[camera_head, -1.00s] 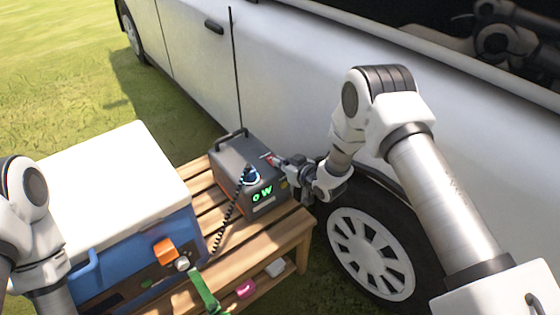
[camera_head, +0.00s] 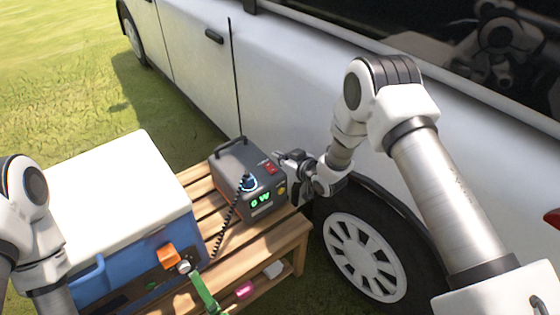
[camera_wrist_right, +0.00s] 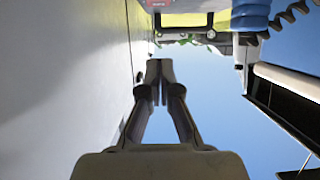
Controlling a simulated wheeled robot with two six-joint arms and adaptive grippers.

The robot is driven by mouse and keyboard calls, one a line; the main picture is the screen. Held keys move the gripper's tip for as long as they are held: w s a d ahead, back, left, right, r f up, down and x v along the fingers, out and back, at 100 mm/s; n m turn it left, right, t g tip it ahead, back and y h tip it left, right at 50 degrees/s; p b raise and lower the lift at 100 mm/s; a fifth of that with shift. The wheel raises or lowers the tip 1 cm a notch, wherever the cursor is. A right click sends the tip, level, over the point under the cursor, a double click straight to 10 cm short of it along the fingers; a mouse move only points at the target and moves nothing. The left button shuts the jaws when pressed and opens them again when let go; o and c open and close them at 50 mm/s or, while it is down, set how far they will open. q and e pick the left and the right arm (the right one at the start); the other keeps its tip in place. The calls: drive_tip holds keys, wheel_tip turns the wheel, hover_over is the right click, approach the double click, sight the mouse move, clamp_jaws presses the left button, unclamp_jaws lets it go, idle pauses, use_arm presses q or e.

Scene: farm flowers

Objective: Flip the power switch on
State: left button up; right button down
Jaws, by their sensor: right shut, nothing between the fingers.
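The grey power box (camera_head: 232,172) stands on the wooden bench. Its red power switch (camera_head: 270,168) is on the top near the right edge, and its front display (camera_head: 261,200) reads "0 W" in green. My right gripper (camera_head: 280,157) is shut and empty beside the switch, slightly behind and to its right; I cannot tell whether it touches the box. In the right wrist view the closed fingertips (camera_wrist_right: 160,66) point up the picture, with a red patch of the box (camera_wrist_right: 157,3) at the top edge. My left gripper is out of view; only my left arm shows.
A blue cooler with a white lid (camera_head: 115,190) stands left of the box. A coiled black cable (camera_head: 232,215) runs from the box's blue-ringed plug. The white van (camera_head: 300,90) is close behind the right arm.

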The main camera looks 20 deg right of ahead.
drive_tip(key=s+d, duration=0.3)
drive_tip(key=s, duration=0.5)
drive_tip(key=shift+s+r+p, duration=0.25)
drive_tip(key=shift+s+p, duration=0.1)
drive_tip(key=shift+d, duration=0.1)
